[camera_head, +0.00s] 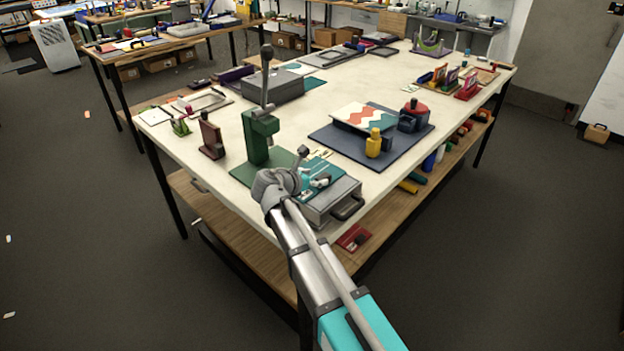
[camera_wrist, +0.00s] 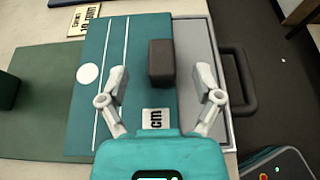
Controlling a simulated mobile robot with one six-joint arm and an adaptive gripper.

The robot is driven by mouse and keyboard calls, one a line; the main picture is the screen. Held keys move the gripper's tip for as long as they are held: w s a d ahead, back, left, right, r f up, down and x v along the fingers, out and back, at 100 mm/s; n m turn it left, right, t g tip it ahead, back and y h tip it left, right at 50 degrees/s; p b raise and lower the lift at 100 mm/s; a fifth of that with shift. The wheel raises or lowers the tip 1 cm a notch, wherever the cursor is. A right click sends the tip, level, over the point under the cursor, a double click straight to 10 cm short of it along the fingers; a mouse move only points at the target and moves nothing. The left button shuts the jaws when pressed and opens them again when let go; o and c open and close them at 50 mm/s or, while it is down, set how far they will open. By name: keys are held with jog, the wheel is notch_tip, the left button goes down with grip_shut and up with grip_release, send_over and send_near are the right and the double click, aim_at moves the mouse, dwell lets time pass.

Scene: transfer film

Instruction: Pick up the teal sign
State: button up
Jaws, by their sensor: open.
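The teal sign (camera_wrist: 92,100) is a flat panel with white lines and a white disc. In the wrist view it lies partly over a grey case and partly over a dark green base. A dark brown block (camera_wrist: 161,62) stands up on it; I cannot tell whether they are joined. My gripper (camera_wrist: 162,76) is open above the sign, with one finger on each side of the block and clear gaps. In the head view my gripper (camera_head: 319,181) hides part of the sign (camera_head: 327,167).
The grey case (camera_head: 335,203) with a dark handle is at the near table corner. A green lever press (camera_head: 258,140) stands left of my gripper. A blue mat (camera_head: 330,135) behind holds a patterned panel, a yellow bottle (camera_head: 374,143) and a red-topped item (camera_head: 414,112).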

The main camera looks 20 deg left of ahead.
aim_at(321, 177)
jog(key=b+x, duration=0.2)
jog(key=x, duration=0.2)
jog(key=shift+f, duration=0.15)
jog(key=shift+w+d+f, duration=0.15)
jog(key=shift+w+d, duration=0.05)
jog(key=shift+w, duration=0.3)
grip_shut()
dwell(0.5)
